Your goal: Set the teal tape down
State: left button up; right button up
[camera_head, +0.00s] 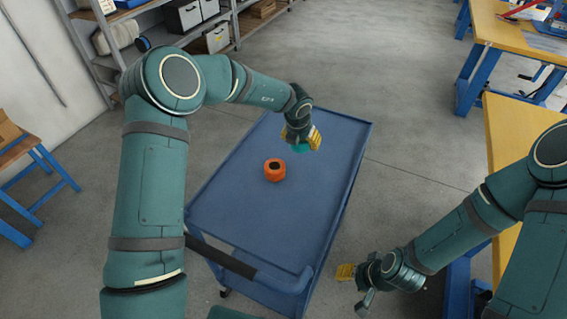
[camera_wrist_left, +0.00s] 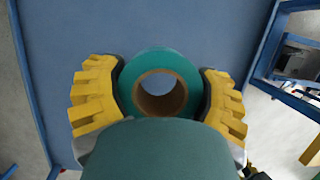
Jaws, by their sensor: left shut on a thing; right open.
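The teal tape (camera_wrist_left: 160,62) is a roll with a brown cardboard core, seen between the yellow fingers of my left gripper (camera_wrist_left: 160,95) in the left wrist view. The gripper is shut on it. In the head view my left gripper (camera_head: 306,142) is over the far part of the blue cart top (camera_head: 315,205), and only a sliver of the teal tape (camera_head: 300,149) shows beneath it. I cannot tell whether the roll touches the cart top. My right gripper (camera_head: 355,285) is open and empty, to the right of the cart's near end.
An orange tape roll (camera_head: 274,170) stands on the cart, left of and nearer than my left gripper. The rest of the cart top is clear. Shelving with bins (camera_head: 190,15) is at the back left. Yellow-topped workbenches (camera_head: 515,125) stand on the right.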

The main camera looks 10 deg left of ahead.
aim_at(300, 164)
pick_arm(q)
notch_tip(300, 164, down, 10)
jog(key=b, duration=0.2)
jog(key=shift+b, duration=0.4)
jog(key=shift+r, duration=0.1)
jog(key=o, duration=1.2)
jog(key=p+v, duration=0.3)
jog(key=v, duration=0.9)
jog(key=shift+d, duration=0.1)
